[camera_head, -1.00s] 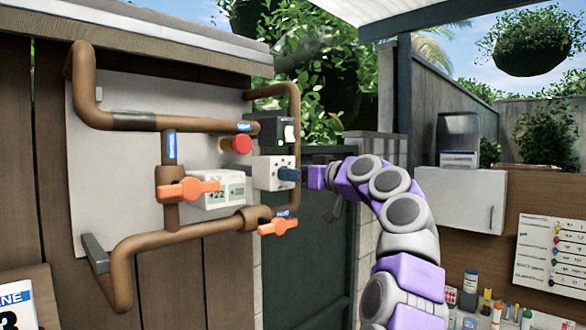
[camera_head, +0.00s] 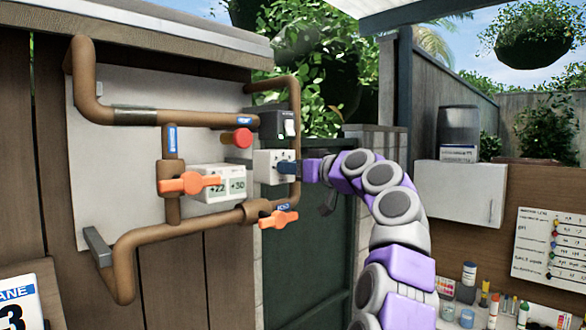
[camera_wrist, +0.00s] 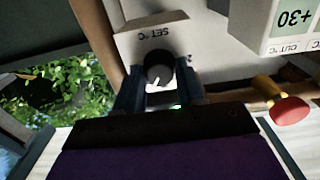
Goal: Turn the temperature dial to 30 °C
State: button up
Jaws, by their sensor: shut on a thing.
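The temperature dial (camera_wrist: 158,70) is a round black knob with a white pointer mark, on a white box (camera_wrist: 205,32) labelled "SET °C", which shows upside down in the wrist view. My gripper (camera_wrist: 157,82) has a dark finger on each side of the knob and is shut on it. In the head view, my gripper (camera_head: 287,168) reaches the white box (camera_head: 265,158) from the right and hides the knob. A white display (camera_head: 218,183) left of the box reads +22 and +30. Its +30 also shows upside down in the wrist view (camera_wrist: 293,18).
Brown pipes (camera_head: 150,118) with orange valve handles (camera_head: 190,184) surround the display. Bottles (camera_head: 470,290) stand at the lower right.

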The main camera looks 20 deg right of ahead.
jog(key=shift+m+p, duration=0.3)
jog(key=shift+m, duration=0.4)
jog(key=shift+c, duration=0.2)
jog(key=shift+m, duration=0.3)
jog(key=o, duration=1)
jog(key=shift+w+d+f, duration=0.1)
jog(key=shift+w+d, duration=0.05)
jog(key=b+v, duration=0.3)
jog(key=v, duration=1.4)
jog(key=shift+s+d+b, duration=0.2)
jog(key=shift+b, duration=0.15)
